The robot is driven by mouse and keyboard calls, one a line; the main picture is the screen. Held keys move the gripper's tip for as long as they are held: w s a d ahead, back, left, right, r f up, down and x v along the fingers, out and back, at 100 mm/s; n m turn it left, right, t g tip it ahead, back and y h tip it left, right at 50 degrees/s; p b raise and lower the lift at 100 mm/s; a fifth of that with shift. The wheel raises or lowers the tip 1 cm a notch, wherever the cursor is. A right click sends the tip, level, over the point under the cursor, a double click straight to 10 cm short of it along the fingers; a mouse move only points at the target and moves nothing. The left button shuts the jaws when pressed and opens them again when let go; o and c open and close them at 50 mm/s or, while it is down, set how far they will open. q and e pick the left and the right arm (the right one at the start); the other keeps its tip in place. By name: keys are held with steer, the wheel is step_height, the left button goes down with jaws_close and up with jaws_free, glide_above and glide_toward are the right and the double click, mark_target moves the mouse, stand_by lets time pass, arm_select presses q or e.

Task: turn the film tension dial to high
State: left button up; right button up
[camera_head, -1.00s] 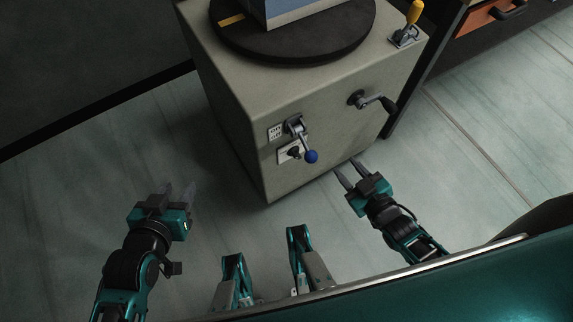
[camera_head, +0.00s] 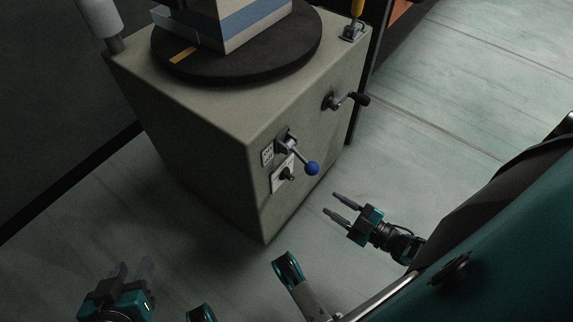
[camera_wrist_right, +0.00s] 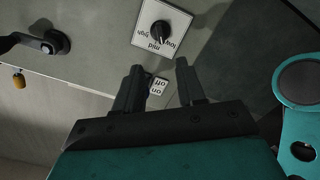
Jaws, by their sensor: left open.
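The film tension dial is a black knob (camera_head: 287,174) on a white plate on the grey cabinet front. In the right wrist view the dial (camera_wrist_right: 160,33) appears upside down, with high, mid and low labels. Its knob end points toward the mid and low side; the exact setting is unclear. My right gripper (camera_head: 339,207) is open and empty, apart from the cabinet, to the right of and below the dial. Its fingers (camera_wrist_right: 158,82) also show in its wrist view. My left gripper (camera_head: 132,271) is open and empty at the bottom left, far from the dial.
A lever with a blue ball (camera_head: 311,168) juts out beside the dial, near an off/on label (camera_head: 267,154). A black-handled crank (camera_head: 345,100) sticks out higher right. Floor in front is clear.

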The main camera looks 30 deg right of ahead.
mark_target(292, 179)
steer(key=b+x, duration=0.1)
steer(key=x, duration=1.1)
steer(key=shift+w+a, duration=0.3)
steer(key=shift+c, duration=0.3)
jaws_close()
